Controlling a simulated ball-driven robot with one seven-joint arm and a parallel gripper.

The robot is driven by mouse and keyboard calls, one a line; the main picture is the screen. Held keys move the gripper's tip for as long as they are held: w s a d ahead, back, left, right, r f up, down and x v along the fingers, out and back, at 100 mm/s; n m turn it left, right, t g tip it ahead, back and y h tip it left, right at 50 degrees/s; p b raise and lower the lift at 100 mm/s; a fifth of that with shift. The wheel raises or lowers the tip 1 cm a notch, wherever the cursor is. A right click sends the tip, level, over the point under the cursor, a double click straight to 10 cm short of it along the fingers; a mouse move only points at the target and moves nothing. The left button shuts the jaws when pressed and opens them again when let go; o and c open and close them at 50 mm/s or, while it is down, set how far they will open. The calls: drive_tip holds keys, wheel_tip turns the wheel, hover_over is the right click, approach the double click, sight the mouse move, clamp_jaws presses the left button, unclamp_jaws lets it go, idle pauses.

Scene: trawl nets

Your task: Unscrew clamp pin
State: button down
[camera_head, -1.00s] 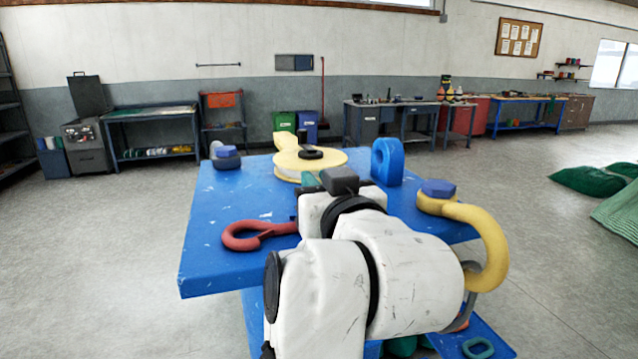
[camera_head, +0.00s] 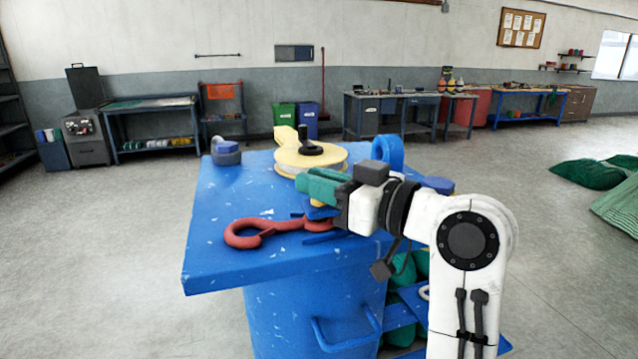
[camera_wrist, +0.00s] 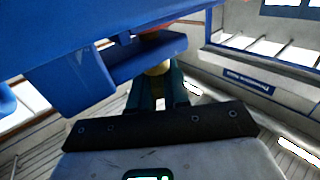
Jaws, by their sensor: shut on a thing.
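My gripper (camera_head: 325,187) has green fingers and reaches in from the right at the table's front edge. In the wrist view its fingers (camera_wrist: 160,92) are closed around a small yellow piece (camera_wrist: 158,69), which appears to be the clamp pin. A bit of yellow (camera_head: 317,203) shows just under the fingers in the head view. A small blue clamp-like part (camera_head: 318,212) sits beside it, also seen in the wrist view (camera_wrist: 150,50). A red hook (camera_head: 245,234) lies on the blue table (camera_head: 225,190), its shank running toward the clamp. The pin's thread is hidden.
A yellow sheave (camera_head: 290,157) with a black knob, a blue-grey shackle part (camera_head: 226,153) and a blue ring (camera_head: 388,150) stand on the table. A blue handle (camera_head: 348,335) juts from the cabinet below. The table's left half is mostly clear.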

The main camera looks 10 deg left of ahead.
drive_tip(key=shift+f+n+g+y+b, duration=0.1)
drive_tip(key=shift+n+g+y+b, duration=0.4)
drive_tip(key=shift+n+g, duration=0.7)
drive_tip(key=shift+g, duration=0.5)
drive_tip(key=c, duration=1.2)
unclamp_jaws()
drive_tip(key=shift+d, duration=0.1)
drive_tip(key=b+v, duration=0.1)
drive_tip(key=v, duration=0.9)
drive_tip(key=shift+d, duration=0.3)
